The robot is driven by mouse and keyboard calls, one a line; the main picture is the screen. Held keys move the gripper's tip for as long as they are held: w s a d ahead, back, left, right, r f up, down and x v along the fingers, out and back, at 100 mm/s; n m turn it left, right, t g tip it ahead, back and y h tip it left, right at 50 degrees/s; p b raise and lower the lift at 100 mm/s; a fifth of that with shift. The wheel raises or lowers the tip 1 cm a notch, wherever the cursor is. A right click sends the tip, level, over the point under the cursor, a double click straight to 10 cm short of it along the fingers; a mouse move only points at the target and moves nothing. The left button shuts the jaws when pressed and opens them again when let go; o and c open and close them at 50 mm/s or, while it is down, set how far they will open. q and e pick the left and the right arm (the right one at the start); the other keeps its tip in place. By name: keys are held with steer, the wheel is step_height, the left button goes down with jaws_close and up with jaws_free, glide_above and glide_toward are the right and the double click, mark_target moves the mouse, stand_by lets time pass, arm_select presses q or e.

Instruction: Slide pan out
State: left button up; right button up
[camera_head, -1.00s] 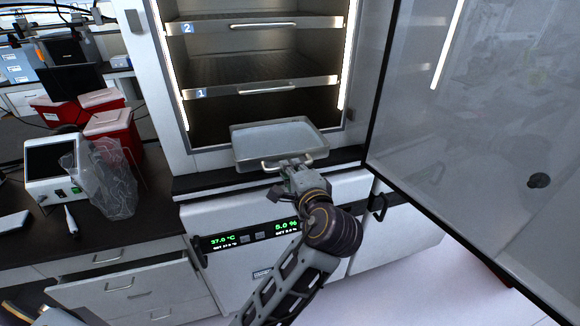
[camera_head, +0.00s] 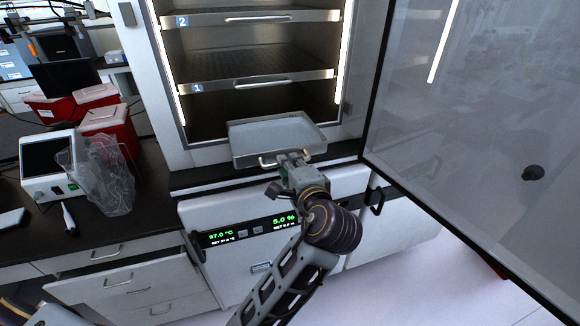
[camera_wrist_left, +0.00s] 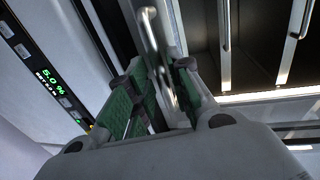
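The pan (camera_head: 277,138) is a shallow grey metal tray in the head view. It sticks out at the bottom of the open cabinet, below shelf 1, and looks roughly level. Its front has a curved metal handle (camera_head: 265,160). My left gripper (camera_head: 291,159) is at the right part of this handle. In the left wrist view the handle (camera_wrist_left: 150,32) runs down between the green finger pads of the left gripper (camera_wrist_left: 160,92), which look closed on it. The finger contact is partly hidden. My right gripper is not in view.
The cabinet's glass door (camera_head: 470,150) stands open on the right. Shelf 1 (camera_head: 262,75) and shelf 2 (camera_head: 255,18) are above the pan. A display panel (camera_head: 245,230) is below it. A dark counter (camera_head: 90,225) with a device, plastic bag and red bins is at left.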

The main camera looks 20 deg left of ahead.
arm_select(q)
steer(key=v, duration=0.7)
stand_by(0.3)
steer(key=shift+s+d, duration=0.1)
stand_by(0.3)
steer(key=s+a+f+n+g+h, duration=0.1)
steer(key=a+f+n+g+h, duration=0.15)
steer(key=f, duration=0.55)
steer(key=s+a+f+n+g+h, duration=0.1)
steer(key=s+a+f+g, duration=0.15)
steer(key=f, duration=0.55)
steer(key=s+a+f+n+g+h, duration=0.1)
steer(key=a+f+h, duration=0.15)
steer(key=f, duration=0.55)
steer(key=s+a+f+n+g+h, duration=0.3)
steer(key=s+a+f+n, duration=0.15)
steer(key=s+f, duration=0.4)
step_height(320, 180, down, 34)
steer(key=s+g+b, duration=0.2)
steer(key=s+a+f+b, duration=0.1)
steer(key=s+a+f, duration=0.1)
steer(key=s+f, duration=0.9)
steer(key=s+a+f+g+b, duration=0.1)
steer(key=s+f, duration=1)
steer(key=s, duration=0.1)
steer(key=shift+a, duration=0.35)
